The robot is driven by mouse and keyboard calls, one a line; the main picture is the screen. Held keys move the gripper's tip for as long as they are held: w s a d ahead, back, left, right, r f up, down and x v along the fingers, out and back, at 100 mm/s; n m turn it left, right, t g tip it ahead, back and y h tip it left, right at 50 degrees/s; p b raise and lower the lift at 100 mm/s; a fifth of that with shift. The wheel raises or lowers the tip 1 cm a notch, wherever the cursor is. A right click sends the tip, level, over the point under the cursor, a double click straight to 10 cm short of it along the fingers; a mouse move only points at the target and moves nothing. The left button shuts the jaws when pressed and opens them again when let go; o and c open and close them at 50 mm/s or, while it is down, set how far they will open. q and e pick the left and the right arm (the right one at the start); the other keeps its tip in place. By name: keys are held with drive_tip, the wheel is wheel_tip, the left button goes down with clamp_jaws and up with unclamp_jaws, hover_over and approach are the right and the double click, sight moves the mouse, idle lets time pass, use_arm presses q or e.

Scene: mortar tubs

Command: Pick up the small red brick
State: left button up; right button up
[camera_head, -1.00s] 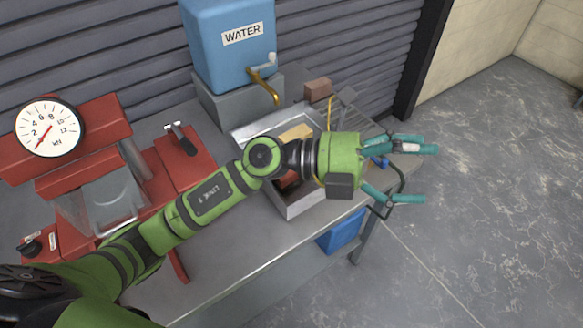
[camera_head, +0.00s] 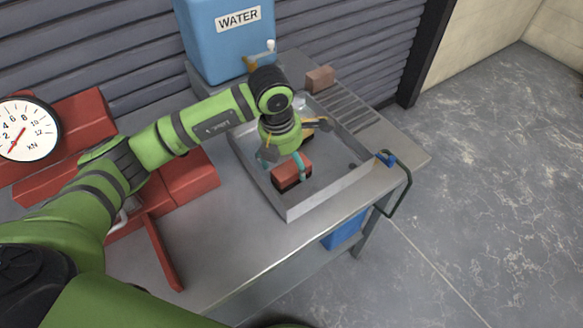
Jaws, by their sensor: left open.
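A small red brick (camera_head: 292,174), dark along its lower side, sits in the grey metal tray (camera_head: 327,191) on the bench. My left gripper (camera_head: 281,160) points down over the tray at the brick's far edge. Its teal fingers are apart, one at the brick's left far corner and one in front of its top. I cannot tell whether they touch the brick. The wrist hides part of the tray behind it. My right gripper is not in view.
A pinkish-brown block (camera_head: 320,79) stands at the back of the bench. A yellowish piece (camera_head: 308,131) lies partly hidden in the tray. A blue water tank (camera_head: 225,40) is behind, red press equipment (camera_head: 185,178) at left. The tray's right side is mostly clear.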

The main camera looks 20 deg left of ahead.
sight(289, 164)
use_arm(q)
drive_tip(key=shift+w+d+f, duration=0.1)
drive_tip(key=shift+w+f, duration=0.1)
drive_tip(key=shift+f, duration=1)
drive_tip(key=shift+f+b, duration=0.3)
drive_tip(key=c, duration=1.6)
